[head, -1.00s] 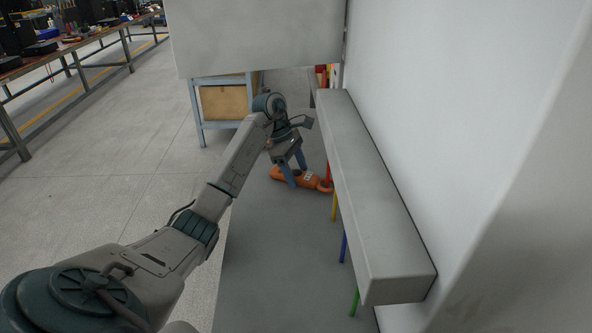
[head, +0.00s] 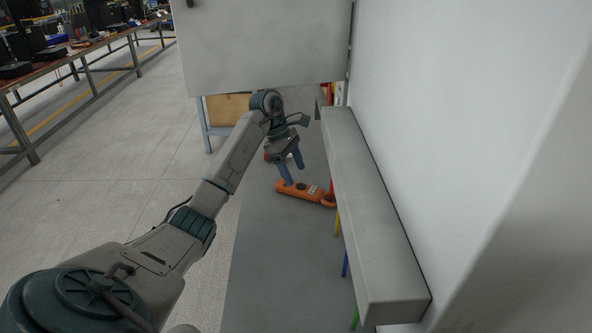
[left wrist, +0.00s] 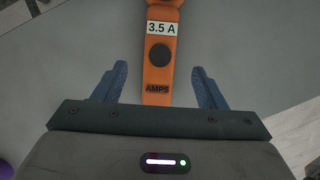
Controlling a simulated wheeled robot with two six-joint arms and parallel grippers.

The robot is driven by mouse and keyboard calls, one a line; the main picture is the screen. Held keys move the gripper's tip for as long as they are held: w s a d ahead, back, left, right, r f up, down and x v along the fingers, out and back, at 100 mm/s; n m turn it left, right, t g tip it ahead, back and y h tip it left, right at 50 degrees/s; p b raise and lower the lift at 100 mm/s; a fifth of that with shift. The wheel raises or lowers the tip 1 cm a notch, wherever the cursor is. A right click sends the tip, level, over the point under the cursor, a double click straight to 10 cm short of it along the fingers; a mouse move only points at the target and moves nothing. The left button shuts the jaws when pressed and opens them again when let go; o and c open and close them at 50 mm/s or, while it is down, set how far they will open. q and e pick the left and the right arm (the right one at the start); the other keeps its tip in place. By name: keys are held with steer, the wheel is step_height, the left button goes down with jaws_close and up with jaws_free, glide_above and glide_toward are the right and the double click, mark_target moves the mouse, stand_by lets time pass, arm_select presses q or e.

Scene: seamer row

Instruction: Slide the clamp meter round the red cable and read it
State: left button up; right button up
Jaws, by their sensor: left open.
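The orange clamp meter (head: 297,190) lies in front of the grey trunking, and its ring (head: 327,201) is at the red cable (head: 332,187). The cable seems to run into the ring, but I cannot tell whether the ring fully encloses it. My right gripper is not in view.
Yellow (head: 337,222), blue (head: 345,263) and green (head: 355,316) cables hang nearer along the grey trunking (head: 375,215) on the white wall. A grey panel (head: 265,45) stands behind my left arm. The grey surface left of the cables is clear.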

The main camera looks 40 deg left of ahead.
arm_select(q)
steer(key=s+a, duration=0.1)
steer(key=a, duration=0.2)
steer(key=s+a+b, duration=0.1)
steer(key=a, duration=0.3)
steer(key=s+a+b, duration=0.1)
steer(key=a, duration=0.3)
steer(key=shift+a+f, duration=0.1)
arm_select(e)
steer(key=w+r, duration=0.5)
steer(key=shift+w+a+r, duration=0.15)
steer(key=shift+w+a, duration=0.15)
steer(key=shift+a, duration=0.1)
